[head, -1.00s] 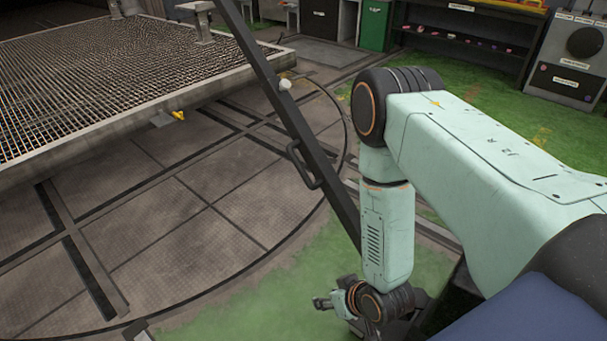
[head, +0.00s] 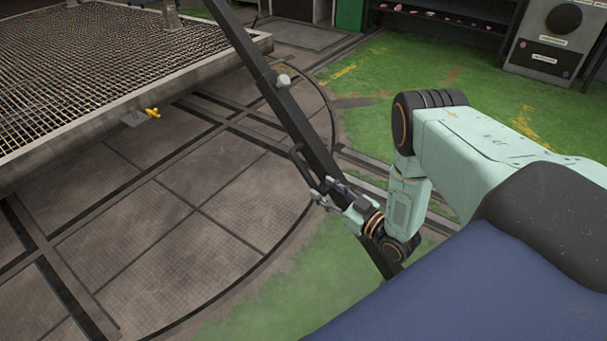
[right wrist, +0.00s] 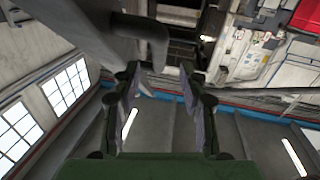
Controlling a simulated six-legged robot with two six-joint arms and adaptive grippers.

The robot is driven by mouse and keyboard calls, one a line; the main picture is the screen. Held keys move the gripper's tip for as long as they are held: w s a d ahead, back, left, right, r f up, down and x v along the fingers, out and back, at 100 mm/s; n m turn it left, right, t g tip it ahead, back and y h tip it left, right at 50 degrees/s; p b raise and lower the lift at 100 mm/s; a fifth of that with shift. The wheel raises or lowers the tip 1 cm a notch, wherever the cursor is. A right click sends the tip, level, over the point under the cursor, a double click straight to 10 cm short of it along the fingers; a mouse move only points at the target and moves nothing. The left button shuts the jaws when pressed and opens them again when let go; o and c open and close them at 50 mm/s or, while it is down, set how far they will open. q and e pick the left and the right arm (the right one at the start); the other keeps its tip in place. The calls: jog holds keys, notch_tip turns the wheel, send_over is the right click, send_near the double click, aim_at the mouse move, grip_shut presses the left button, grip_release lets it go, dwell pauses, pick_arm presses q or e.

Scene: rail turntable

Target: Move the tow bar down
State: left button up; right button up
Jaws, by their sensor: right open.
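The tow bar (head: 300,128) is a long dark bar that slants across the head view from the top centre to the lower right. A dark handle (head: 299,167) sticks out from its left side. My right gripper (head: 325,190) is at the lower end of this handle, open. In the right wrist view its two fingers (right wrist: 158,85) stand apart with nothing clearly between them. The bar (right wrist: 75,25) fills the upper left there, and the handle (right wrist: 152,35) hangs just beyond the fingertips. I cannot tell whether they touch. My left gripper is out of view.
A platform with a mesh deck (head: 95,65) stands at the left, with a small yellow part (head: 152,113) at its edge. The round turntable floor (head: 190,215) lies below. Green floor (head: 440,65) is open behind my arm. A grey cabinet (head: 548,50) stands at the back right.

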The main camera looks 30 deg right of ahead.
aim_at(312, 181)
jog(key=shift+w, duration=0.45)
jog(key=b+x, duration=0.1)
jog(key=x, duration=0.4)
jog(key=shift+a+f+b, duration=0.1)
jog(key=shift+b, duration=0.25)
jog(key=shift+w, duration=0.55)
jog(key=shift+c, duration=0.4)
grip_shut()
